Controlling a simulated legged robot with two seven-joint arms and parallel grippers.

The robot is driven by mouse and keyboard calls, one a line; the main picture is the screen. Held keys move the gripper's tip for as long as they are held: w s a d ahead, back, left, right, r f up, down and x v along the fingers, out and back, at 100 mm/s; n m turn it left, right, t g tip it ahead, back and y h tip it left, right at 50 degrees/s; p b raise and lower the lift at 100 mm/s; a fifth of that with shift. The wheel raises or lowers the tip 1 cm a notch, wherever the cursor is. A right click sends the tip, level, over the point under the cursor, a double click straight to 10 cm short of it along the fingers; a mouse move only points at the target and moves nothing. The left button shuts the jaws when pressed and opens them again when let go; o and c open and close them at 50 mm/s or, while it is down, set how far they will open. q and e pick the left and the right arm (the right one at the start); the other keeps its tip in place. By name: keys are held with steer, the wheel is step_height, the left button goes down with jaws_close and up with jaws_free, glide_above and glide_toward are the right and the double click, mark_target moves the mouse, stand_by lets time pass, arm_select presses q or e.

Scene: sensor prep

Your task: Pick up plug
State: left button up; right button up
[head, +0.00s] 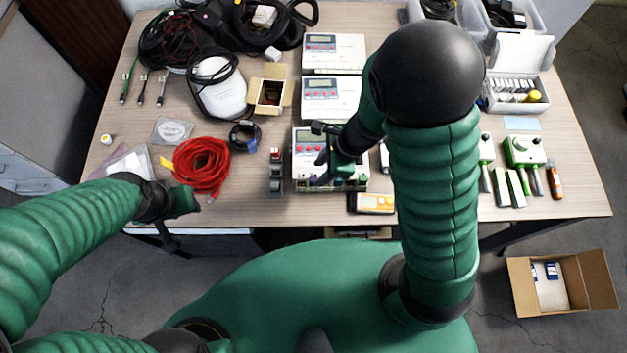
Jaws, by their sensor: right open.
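My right gripper (322,155) is open over the front white device (303,143), near its display and front edge. My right forearm and the gripper hide much of that device. I cannot make out a plug between the fingers. Three cable ends with connectors (143,92) lie at the far left of the table, and I cannot tell whether one of them is the plug. My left gripper (182,212) is over the table's front left edge, below the red cable coil (202,165). Its finger opening is not clear.
Two more white devices (335,52) stand behind the front one. A yellow meter (372,203) lies at the table's front edge. An open small box (270,93) and black cables (170,40) are at the back left. A cardboard box (562,285) is on the floor at right.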

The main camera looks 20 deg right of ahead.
mark_target(315, 178)
steer(key=x, duration=0.2)
steer(key=b+x, duration=0.1)
steer(key=shift+s+f, duration=0.25)
steer(key=shift+w+a+f, duration=0.1)
steer(key=shift+f, duration=0.15)
steer(key=shift+w+a, duration=0.15)
steer(key=shift+a, duration=0.05)
steer(key=shift+d, duration=0.15)
jaws_close()
